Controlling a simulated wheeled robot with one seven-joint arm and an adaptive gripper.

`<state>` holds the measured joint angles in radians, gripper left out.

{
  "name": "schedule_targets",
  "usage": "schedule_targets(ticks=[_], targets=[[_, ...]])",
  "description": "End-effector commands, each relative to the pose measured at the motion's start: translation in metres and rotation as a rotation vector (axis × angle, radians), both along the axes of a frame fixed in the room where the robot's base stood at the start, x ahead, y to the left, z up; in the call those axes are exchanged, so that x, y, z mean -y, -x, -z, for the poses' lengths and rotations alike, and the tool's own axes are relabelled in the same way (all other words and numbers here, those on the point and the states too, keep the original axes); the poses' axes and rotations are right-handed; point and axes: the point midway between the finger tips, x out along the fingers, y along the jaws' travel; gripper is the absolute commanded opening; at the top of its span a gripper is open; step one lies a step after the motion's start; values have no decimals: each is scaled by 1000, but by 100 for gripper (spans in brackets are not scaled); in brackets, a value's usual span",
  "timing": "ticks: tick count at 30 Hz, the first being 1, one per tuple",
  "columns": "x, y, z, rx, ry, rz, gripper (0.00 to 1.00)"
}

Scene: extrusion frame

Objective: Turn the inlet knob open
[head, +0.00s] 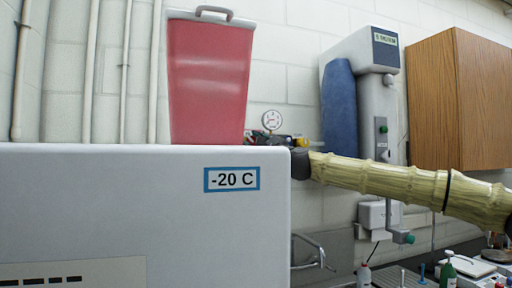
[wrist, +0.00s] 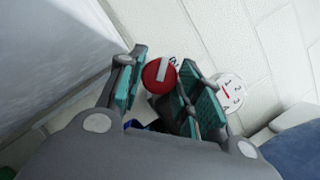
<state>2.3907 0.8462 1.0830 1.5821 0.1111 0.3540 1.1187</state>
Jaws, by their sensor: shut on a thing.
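A round red knob (wrist: 155,70) with a white bar across its face shows in the wrist view, between the teal-padded fingers of my gripper (wrist: 160,62). The fingers are shut on this knob, one on each side. No label shows that names it the inlet knob. A white dial gauge (wrist: 228,93) with a red needle is just right of the right finger. In the head view the gauge (head: 271,120) stands above a small dark valve assembly (head: 284,140) behind the white freezer.
The white freezer box (head: 130,210) marked -20 C fills the lower left. A red bin (head: 210,80) stands behind its top edge. A blue item (head: 340,108) hangs beside a grey wall unit (head: 385,90). A wooden cabinet (head: 455,100) is at right.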

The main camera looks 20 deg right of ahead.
Motion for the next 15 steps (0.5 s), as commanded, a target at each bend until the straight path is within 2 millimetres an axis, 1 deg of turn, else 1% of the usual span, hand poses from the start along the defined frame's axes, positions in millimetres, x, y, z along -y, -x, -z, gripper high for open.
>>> schedule_targets(ticks=[1,3,15], targets=[[1,1,-4,4,43,1,11],[1,1,-5,7,111,2,11],[1,0,-7,18,485,1,11]])
